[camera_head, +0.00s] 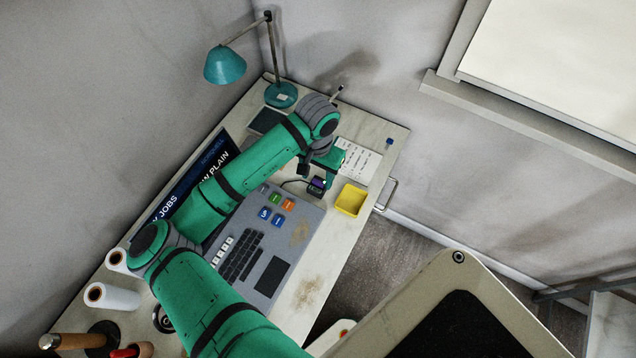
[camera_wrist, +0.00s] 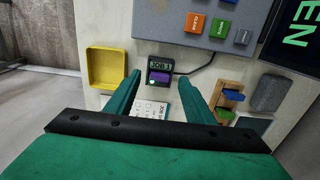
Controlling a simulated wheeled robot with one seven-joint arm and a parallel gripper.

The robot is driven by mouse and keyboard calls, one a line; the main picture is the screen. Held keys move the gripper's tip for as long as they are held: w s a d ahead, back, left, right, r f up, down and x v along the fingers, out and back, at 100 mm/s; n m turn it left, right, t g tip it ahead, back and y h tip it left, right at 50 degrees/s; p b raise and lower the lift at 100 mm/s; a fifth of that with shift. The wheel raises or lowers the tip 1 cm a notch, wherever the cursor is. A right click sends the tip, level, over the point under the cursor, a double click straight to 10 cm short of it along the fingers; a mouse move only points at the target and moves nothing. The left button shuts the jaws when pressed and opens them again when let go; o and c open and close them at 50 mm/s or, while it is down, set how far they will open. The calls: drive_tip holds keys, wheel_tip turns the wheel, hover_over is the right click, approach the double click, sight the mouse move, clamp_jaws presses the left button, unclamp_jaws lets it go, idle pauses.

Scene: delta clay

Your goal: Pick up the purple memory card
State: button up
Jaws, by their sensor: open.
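The purple memory card (camera_wrist: 160,77) sits in a small black reader (camera_wrist: 161,64) marked "JOB 1", in the upper middle of the wrist view. The purple card also shows small in the head view (camera_head: 318,183), beside the control panel. My gripper (camera_wrist: 159,80) is open, with one green finger on each side of the card's line. The fingers look empty and I see no contact with the card. In the head view my gripper (camera_head: 324,168) is over the desk close to the reader, partly hidden by my wrist.
A yellow tray (camera_head: 350,200) stands right of the reader. A printed sheet (camera_head: 359,161) lies behind it. The grey control panel (camera_wrist: 178,22) has coloured keys. A wooden rack (camera_wrist: 228,103) holds blue and green pieces beside a grey block (camera_wrist: 271,93). A cable runs from the reader.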

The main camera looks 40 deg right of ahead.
sight(318, 185)
drive_tip(key=shift+f, duration=1.2)
drive_tip(key=c, duration=1.2)
drive_tip(key=shift+o, duration=0.2)
drive_tip(key=shift+r, duration=0.1)
